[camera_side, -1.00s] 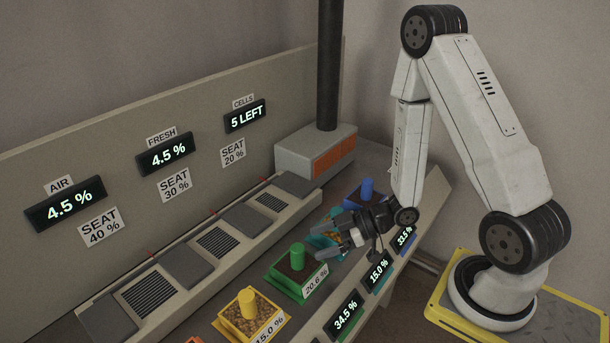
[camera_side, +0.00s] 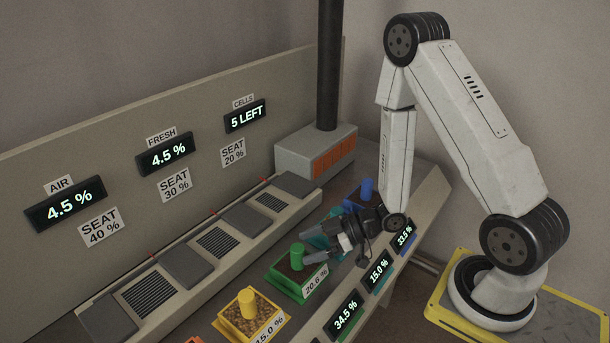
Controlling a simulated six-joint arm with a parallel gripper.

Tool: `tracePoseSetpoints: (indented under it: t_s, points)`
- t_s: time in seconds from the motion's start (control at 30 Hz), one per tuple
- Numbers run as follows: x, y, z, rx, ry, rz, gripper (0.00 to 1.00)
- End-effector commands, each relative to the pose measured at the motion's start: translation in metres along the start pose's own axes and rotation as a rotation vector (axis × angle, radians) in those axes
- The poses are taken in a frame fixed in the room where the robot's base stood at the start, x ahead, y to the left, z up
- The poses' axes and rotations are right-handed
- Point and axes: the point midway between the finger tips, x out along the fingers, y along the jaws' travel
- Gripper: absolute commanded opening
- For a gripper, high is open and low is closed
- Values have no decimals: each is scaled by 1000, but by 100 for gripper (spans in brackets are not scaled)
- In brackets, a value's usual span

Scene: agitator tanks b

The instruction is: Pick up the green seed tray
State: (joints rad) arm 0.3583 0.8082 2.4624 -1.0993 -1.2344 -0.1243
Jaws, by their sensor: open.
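The green seed tray (camera_side: 288,287) sits on the bench, with dark contents, a green cylindrical knob (camera_side: 297,256) standing up from it and a label reading 20.6 % on its front. My gripper (camera_side: 312,250) is open, its fingers pointing left toward the green knob. The fingertips are close to the knob's right side; I cannot tell whether they overlap it or only lie near it. My gripper and wrist hide most of a teal tray (camera_side: 318,242) behind them.
A yellow tray (camera_side: 248,318) reading 15.0 % stands nearer on the left, and a blue tray (camera_side: 366,190) stands farther back. A row of vented seats (camera_side: 217,242) runs behind the trays. Lit displays (camera_side: 344,315) line the front ledge. A grey box (camera_side: 316,150) stands at the back.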

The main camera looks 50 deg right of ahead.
Motion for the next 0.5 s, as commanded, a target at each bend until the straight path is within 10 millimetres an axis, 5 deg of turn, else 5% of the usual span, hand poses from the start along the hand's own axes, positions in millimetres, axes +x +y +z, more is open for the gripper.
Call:
tracePoseSetpoints:
  t_s: [0.5]
  points:
    - [41,-1,2,-2,-1,-3,87]
